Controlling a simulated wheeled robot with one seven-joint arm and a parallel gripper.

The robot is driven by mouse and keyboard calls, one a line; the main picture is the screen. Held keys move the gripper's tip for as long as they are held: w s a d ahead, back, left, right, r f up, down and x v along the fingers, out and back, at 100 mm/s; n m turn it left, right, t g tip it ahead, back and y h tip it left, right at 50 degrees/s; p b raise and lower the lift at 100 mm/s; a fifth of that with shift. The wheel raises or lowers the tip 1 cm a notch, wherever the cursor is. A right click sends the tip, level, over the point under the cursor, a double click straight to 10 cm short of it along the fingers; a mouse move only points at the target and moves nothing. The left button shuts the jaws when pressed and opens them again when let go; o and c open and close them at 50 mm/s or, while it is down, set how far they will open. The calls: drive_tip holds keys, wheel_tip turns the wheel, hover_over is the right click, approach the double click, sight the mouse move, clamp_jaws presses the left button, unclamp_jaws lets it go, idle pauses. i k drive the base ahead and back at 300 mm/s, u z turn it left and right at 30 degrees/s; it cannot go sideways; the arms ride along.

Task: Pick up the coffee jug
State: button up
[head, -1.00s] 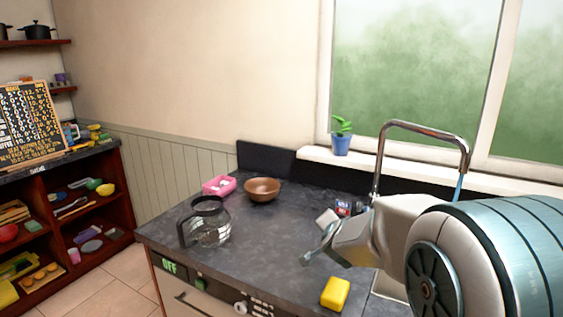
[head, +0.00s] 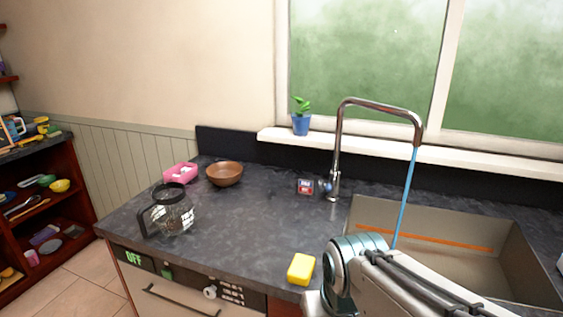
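The coffee jug (head: 172,214) is clear glass with a black rim and a black handle on its left side. It stands upright on the dark countertop (head: 240,228), near the front left edge. My arm shows at the lower right of the head view, in front of the sink. My gripper is not visible in this view. Nothing is seen touching the jug.
A brown bowl (head: 224,175) and a pink container (head: 180,174) stand behind the jug. A yellow sponge (head: 301,269) lies near the front edge. The sink (head: 470,250) and tall faucet (head: 338,150) are at right. The counter between jug and sponge is clear.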

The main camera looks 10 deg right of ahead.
sight(171, 212)
drive_tip(key=u, duration=2.15)
drive_tip(key=i, duration=2.35)
drive_tip(key=z, duration=3.65)
